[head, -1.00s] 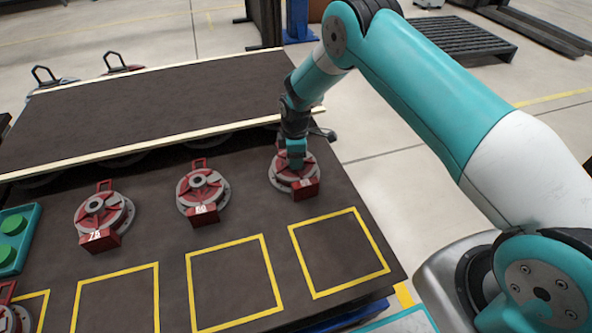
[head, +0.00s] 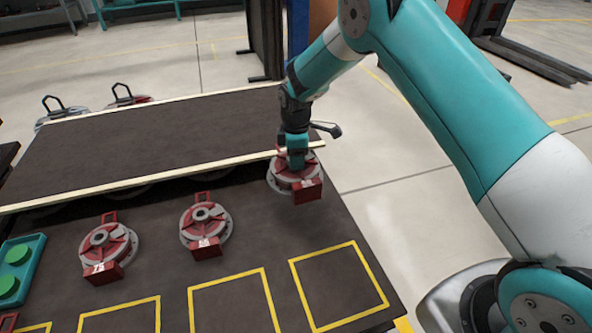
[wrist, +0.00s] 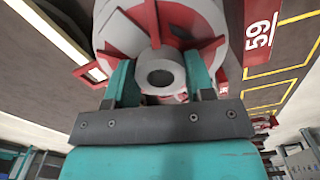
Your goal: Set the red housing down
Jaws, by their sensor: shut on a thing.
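A red and grey round housing (head: 295,182) with a block on its front hangs from my gripper (head: 297,160) above the dark table (head: 250,255), near its right edge. Its shadow lies on the table below it. In the wrist view my two teal fingers (wrist: 160,75) are shut on the grey hub of the housing (wrist: 185,22), one on each side. The block on the housing reads 59 in the wrist view. The underside of the housing is hidden.
Two similar housings stand to the left, a middle one (head: 206,228) and a left one (head: 108,247). Empty yellow-outlined squares (head: 382,303) lie in front. A raised dark belt (head: 170,150) with pale rails runs behind. A green-buttoned box (head: 18,272) sits at left.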

